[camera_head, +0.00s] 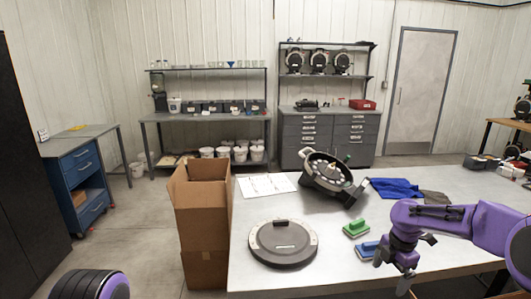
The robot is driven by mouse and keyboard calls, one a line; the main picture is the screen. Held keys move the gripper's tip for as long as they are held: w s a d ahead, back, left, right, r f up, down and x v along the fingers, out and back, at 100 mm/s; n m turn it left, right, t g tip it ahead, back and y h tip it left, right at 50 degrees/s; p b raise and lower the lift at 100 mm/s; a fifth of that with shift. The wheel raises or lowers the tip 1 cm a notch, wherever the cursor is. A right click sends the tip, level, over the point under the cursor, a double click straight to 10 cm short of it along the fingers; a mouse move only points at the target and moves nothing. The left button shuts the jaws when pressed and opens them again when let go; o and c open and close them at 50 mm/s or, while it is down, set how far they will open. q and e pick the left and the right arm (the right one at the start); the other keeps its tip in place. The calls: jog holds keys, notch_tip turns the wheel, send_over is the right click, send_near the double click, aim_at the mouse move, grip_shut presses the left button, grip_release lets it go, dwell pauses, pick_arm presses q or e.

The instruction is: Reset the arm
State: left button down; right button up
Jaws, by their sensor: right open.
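My right arm (450,217), purple and black, reaches in from the right over the front right of the metal table (340,272). My right gripper (393,270) points down near the table's front edge, its dark fingers apart, with nothing seen between them. It is close beside a blue brush or block (366,250); I cannot tell whether they touch. A purple and black part of mine shows at the bottom left; my left gripper is out of view.
A round grey disc lid (283,244) lies front left on the table. A seed meter housing (331,174) stands behind it. A green block (356,228), blue cloth (396,188) and papers (266,184) lie nearby. An open cardboard box (203,217) adjoins the table's left edge.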

jog(key=s+a+f+m+t+b, duration=0.1)
jog(key=s+a+f+m, duration=0.2)
jog(key=s+f+m, duration=0.45)
jog(key=s+a+f+m+b, duration=0.1)
jog(key=s+a+f+m, duration=0.2)
jog(key=f, duration=0.7)
jog(key=s+a+f+m+t+b, duration=0.1)
jog(key=s+a+f+m, duration=0.25)
jog(key=s+f, duration=0.4)
jog(key=s+d+f+m+h+b, duration=0.1)
jog(key=s+d+f+m, duration=0.1)
jog(key=s+m, duration=0.4)
jog(key=s+d+f+m+h+b, duration=0.1)
jog(key=s+m, duration=0.5)
jog(key=s, duration=0.8)
jog(key=shift+d+f+m+t+h, duration=0.4)
jog(key=shift+d+f+h, duration=0.35)
jog(key=shift+h, duration=0.05)
